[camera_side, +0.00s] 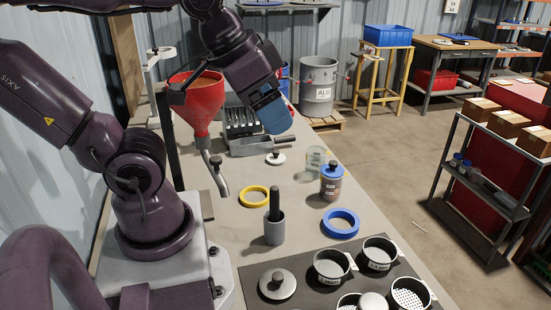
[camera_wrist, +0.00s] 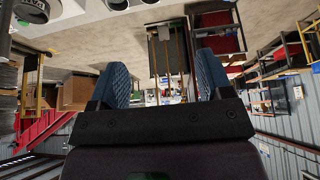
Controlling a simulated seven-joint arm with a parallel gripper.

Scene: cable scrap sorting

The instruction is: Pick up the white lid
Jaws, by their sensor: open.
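The white lid (camera_side: 275,158) is a small flat disc with a dark knob, lying on the grey workbench near its middle. My gripper (camera_side: 274,116) has blue fingers and hangs above the bench, higher than the lid and apart from it. In the wrist view my gripper (camera_wrist: 163,82) shows its two blue fingers spread apart with nothing between them. I cannot make out the white lid in the wrist view, which looks out over the room.
A red funnel (camera_side: 199,104) stands left. Yellow (camera_side: 254,196) and blue (camera_side: 341,223) rings, a grey mortar (camera_side: 274,229) and several pots lie nearer.

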